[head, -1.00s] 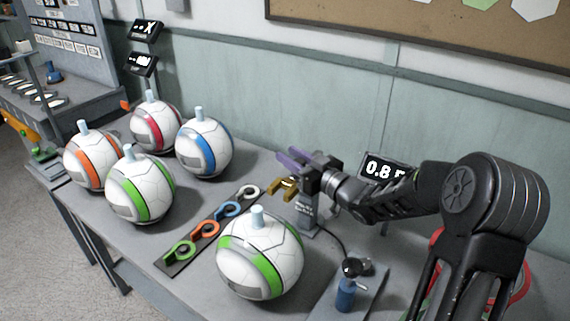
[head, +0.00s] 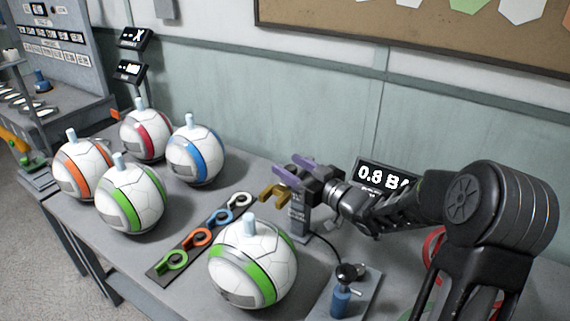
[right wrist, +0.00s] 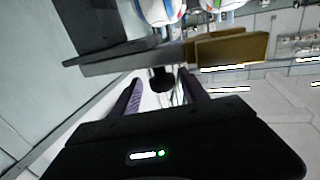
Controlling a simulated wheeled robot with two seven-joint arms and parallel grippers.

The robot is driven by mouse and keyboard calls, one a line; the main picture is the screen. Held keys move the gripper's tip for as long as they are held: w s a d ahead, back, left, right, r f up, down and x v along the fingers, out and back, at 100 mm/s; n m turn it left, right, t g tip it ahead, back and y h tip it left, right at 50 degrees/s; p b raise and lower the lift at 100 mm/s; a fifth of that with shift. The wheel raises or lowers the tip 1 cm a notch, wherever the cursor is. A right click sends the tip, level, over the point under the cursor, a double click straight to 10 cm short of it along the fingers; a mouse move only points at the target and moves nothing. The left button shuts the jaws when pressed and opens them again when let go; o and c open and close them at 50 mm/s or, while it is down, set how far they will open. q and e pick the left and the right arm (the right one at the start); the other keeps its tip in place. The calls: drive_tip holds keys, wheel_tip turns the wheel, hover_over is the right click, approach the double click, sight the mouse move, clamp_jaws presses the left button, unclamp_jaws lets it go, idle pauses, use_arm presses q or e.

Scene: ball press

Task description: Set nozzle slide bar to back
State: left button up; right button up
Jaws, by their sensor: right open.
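My right gripper (head: 281,168) reaches in from the right, its purple fingers open above and behind a brass forked piece (head: 273,194) on a small grey post (head: 298,216). The right wrist view shows the brass piece as two plates (right wrist: 232,49) to the right of my fingers. There a small black knob (right wrist: 162,79) shows between the open fingers (right wrist: 160,88); contact cannot be told. I cannot tell for sure which part is the slide bar; my gripper hides some of the fixture. My left gripper is not in view.
A green-banded ball (head: 252,266) stands in front of the post. Several more balls stand at the left. A rack of colored rings (head: 201,237) lies between. A display (head: 388,178) stands behind my arm, and a blue pump (head: 341,298) at the front right.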

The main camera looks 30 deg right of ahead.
drive_tip(key=v, duration=0.5)
idle(0.4)
